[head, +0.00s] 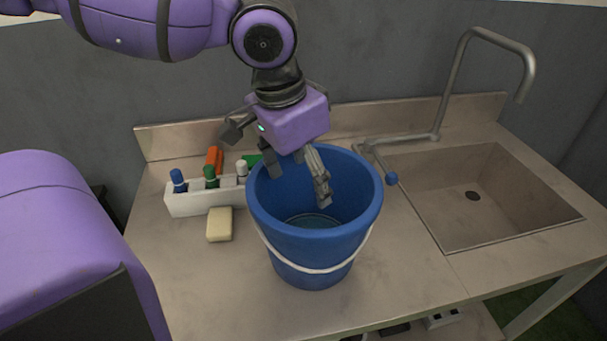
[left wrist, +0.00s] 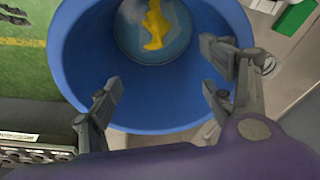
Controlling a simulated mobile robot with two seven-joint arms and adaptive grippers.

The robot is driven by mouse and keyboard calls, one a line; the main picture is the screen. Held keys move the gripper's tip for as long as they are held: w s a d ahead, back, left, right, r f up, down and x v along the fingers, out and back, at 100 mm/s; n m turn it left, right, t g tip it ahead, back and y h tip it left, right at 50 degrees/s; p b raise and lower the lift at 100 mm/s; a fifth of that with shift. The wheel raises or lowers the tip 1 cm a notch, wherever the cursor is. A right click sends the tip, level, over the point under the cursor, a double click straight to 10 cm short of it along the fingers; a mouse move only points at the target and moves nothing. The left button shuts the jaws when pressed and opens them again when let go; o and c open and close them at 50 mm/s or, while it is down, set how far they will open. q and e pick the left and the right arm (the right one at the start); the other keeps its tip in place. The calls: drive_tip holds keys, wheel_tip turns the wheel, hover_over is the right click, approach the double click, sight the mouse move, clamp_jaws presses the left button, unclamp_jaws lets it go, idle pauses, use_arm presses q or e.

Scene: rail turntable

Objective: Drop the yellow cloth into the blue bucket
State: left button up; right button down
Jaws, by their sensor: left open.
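The blue bucket (head: 313,245) stands upright on the counter, left of the sink, with its white handle hanging down in front. In the left wrist view, I look down into the bucket (left wrist: 80,70) and see the yellow cloth (left wrist: 155,26) lying crumpled on its bottom. In the head view the cloth does not show. My left gripper (head: 300,185) is over the back of the bucket's mouth, fingers pointing down and apart. It is open and empty, and its fingers (left wrist: 165,95) show nothing between them in the wrist view. My right gripper is not in view.
A white caddy (head: 205,202) with several bottles stands left of the bucket, with a pale sponge (head: 219,224) in front of it. The steel sink (head: 480,200) with its tall tap (head: 450,85) is to the right. The counter's front left is clear.

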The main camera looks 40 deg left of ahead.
use_arm(q)
drive_tip(key=shift+r, duration=0.15)
drive_tip(key=shift+g, duration=0.3)
drive_tip(key=r, duration=0.1)
drive_tip(key=r+p, duration=0.1)
drive_tip(key=r, duration=0.3)
drive_tip(key=shift+s+a+r+p, duration=0.1)
drive_tip(key=shift+s+r+p, duration=0.1)
drive_tip(key=shift+s+p, duration=0.2)
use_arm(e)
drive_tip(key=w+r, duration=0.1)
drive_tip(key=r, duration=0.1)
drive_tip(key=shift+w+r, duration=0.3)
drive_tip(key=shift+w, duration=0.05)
use_arm(q)
wheel_tip(320, 180, up, 12)
drive_tip(key=s, duration=0.1)
drive_tip(key=shift+s+a, duration=0.3)
drive_tip(key=shift+f, duration=0.1)
